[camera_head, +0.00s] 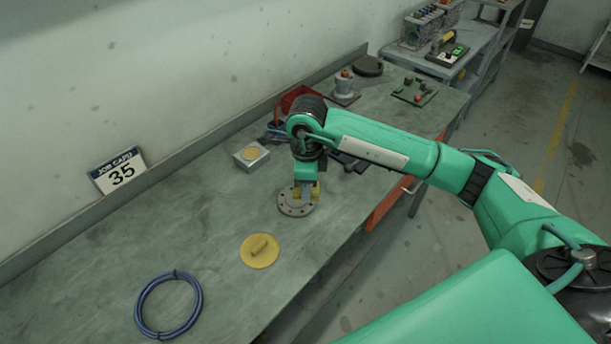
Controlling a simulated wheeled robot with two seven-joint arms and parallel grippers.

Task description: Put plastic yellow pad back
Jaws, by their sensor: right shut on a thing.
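A flat round yellow pad (259,259) with a raised yellow grip lies on the workbench, left of and nearer than my right gripper. My right gripper (306,193) points down with yellowish fingertips. It is shut at the middle of a round grey flange (291,209) with bolt holes around its rim. The flange is at or just above the bench top; I cannot tell whether it touches. The part between the fingertips is mostly hidden. A small grey block (262,163) with a yellowish round top stands behind and left of the gripper. My left gripper is not in view.
A coiled blue hose (141,311) lies at the front left of the bench (190,220). A job card marked 35 (118,171) stands by the wall. A red bin (296,97), a grey fitting (345,88) and a dark disc (368,66) stand farther back.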

